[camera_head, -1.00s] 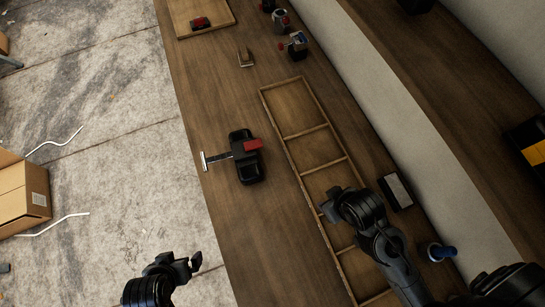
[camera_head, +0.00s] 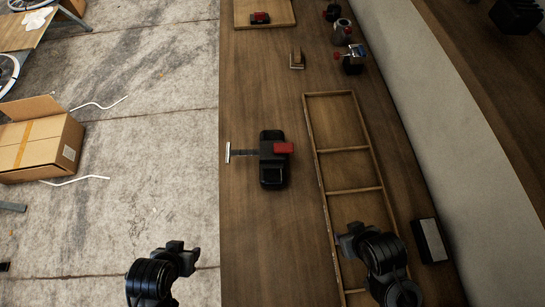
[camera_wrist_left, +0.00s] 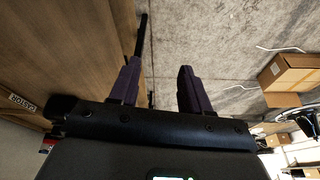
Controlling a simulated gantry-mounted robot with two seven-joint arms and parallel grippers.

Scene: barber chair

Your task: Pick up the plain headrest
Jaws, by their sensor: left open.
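A black headrest (camera_head: 272,178) lies on the wooden bench. A dark stem with a pale metal crossbar (camera_head: 228,152) reaches left from it to the bench edge, and a red block (camera_head: 284,148) sits on its right side. I cannot tell whether it is the plain one. My left gripper (camera_head: 182,247) is open and empty, below and left of the headrest, over the floor side of the bench edge. Its two fingers stand apart in the left wrist view (camera_wrist_left: 158,82). My right gripper (camera_head: 350,238) is over the divided tray, below and right of the headrest; its jaw gap is unclear.
A divided wooden tray (camera_head: 313,143) lies right of the headrest. A dark box with a pale top (camera_head: 431,240) is beside it. A cardboard box (camera_head: 38,145) is on the floor at left.

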